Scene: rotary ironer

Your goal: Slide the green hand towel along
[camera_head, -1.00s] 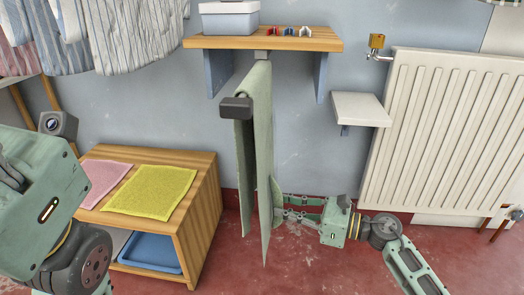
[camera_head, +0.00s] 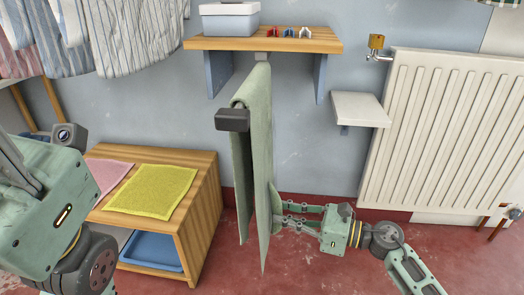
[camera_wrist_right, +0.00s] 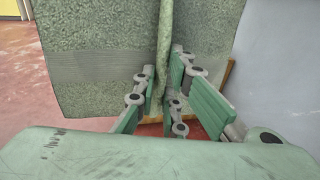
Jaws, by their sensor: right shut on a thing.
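The green hand towel (camera_head: 262,165) hangs draped over a rail that juts out from the wall and ends in a dark block (camera_head: 232,120). Its two layers hang down apart on either side of the rail. My right gripper (camera_head: 278,208) is shut on the towel's lower right edge, reaching in from the right. In the right wrist view a fold of the towel (camera_wrist_right: 163,60) stands pinched between the fingers. My left gripper's body (camera_head: 40,205) is at the left edge; its fingertips are out of frame.
A wooden cabinet (camera_head: 205,200) with a pink cloth (camera_head: 108,178), a yellow cloth (camera_head: 152,191) and a blue tray (camera_head: 150,250) stands left of the towel. A wall shelf (camera_head: 300,44) is above. A small white shelf (camera_head: 360,109) and radiator (camera_head: 440,135) are at right.

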